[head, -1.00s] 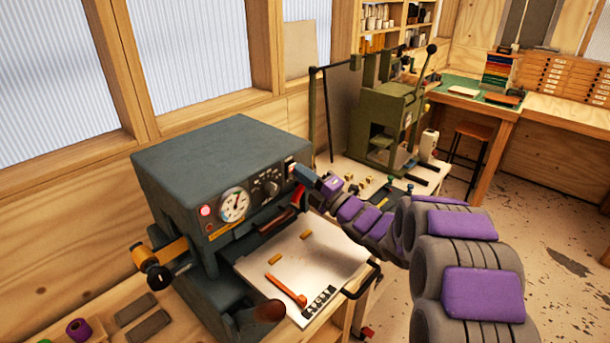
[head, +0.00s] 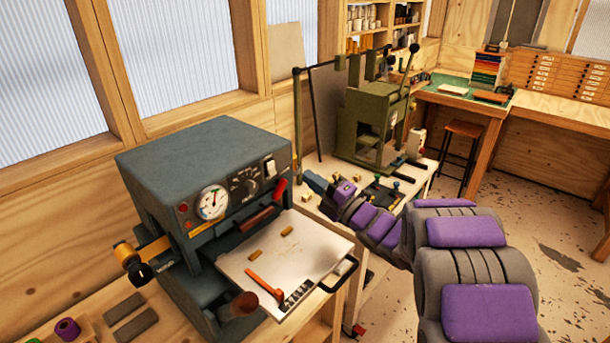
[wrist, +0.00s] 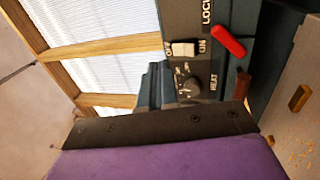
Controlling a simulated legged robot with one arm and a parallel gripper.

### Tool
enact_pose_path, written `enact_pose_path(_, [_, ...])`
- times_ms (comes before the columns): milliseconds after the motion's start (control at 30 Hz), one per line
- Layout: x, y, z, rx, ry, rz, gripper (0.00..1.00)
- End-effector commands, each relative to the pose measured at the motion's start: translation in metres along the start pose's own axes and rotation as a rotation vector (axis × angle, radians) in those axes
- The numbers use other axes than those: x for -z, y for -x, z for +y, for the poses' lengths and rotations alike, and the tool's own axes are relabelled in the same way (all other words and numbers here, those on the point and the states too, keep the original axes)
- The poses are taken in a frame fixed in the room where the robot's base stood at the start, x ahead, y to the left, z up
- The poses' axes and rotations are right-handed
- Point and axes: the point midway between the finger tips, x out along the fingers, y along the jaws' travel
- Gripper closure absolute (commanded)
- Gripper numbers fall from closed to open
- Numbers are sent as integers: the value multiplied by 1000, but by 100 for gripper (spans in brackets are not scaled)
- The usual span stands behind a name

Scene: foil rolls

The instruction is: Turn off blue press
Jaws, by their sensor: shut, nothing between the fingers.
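The blue press (head: 200,190) stands on the bench at left, with a round gauge (head: 212,202), a dial and a white rocker switch (head: 270,168) on its front. In the wrist view the switch (wrist: 184,49) sits between OFF and ON labels, above the HEAT dial (wrist: 190,86). The indicator lamp (head: 183,208) looks dull red. My gripper (head: 309,179) is shut and empty, just right of the press front and apart from the switch. Its fingers also show in the wrist view (wrist: 154,85), left of the dial.
A red lever (head: 281,188) sticks out below the switch. A pale tray (head: 285,258) with type pieces and a black handle extends in front. A green press (head: 370,125) stands behind my gripper on a low table. Open floor lies to the right.

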Motion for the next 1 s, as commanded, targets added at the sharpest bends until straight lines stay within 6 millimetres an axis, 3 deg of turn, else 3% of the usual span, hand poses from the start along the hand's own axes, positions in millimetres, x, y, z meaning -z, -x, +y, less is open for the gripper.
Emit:
enact_pose_path(433, [-6, 62, 19, -7, -3, 0, 100])
enact_pose_path(867, [2, 55, 15, 5, 1, -2, 100])
enact_pose_path(1000, [-11, 57, 16, 55, -10, -65, 100])
